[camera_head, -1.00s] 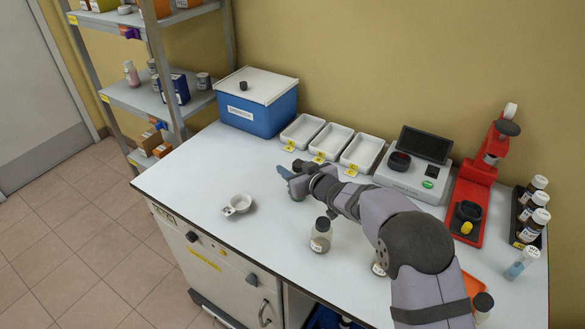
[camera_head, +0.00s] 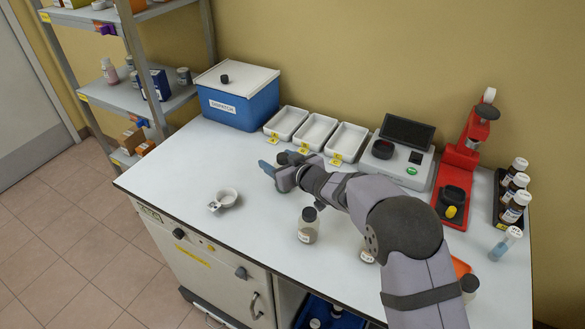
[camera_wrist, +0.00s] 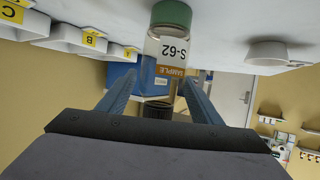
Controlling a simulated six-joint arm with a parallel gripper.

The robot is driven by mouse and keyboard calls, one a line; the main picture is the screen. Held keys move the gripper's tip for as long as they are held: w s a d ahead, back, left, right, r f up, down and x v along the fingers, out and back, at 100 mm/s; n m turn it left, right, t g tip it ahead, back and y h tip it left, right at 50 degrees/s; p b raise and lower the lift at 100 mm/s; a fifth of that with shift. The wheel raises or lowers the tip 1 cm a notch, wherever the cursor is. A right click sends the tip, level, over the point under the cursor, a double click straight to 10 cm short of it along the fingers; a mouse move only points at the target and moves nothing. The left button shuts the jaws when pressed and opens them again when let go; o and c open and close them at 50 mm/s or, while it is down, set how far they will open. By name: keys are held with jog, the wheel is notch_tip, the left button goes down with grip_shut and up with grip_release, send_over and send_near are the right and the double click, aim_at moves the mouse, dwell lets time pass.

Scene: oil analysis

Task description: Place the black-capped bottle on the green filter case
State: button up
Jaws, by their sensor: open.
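In the wrist view, which is upside down, a clear bottle (camera_wrist: 166,72) with a black cap (camera_wrist: 157,110) and an S-62 sample label stands upright. A round green piece, seemingly the green filter case (camera_wrist: 171,13), is directly under its base and appears to touch it. My gripper (camera_wrist: 158,78) is open, with one blue finger on each side of the bottle. I cannot tell whether the fingers touch it.
A white dish (camera_head: 227,197) sits left of my gripper. White trays (camera_head: 316,131) and a blue dispatch box (camera_head: 240,104) stand behind. Another black-capped bottle (camera_head: 307,227) stands in front of my arm. A red press (camera_head: 458,170) and an analyser (camera_head: 400,163) are at right.

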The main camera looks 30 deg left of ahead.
aim_at(470, 280)
jog(key=b+v, duration=0.2)
jog(key=v, duration=0.9)
dwell(0.3)
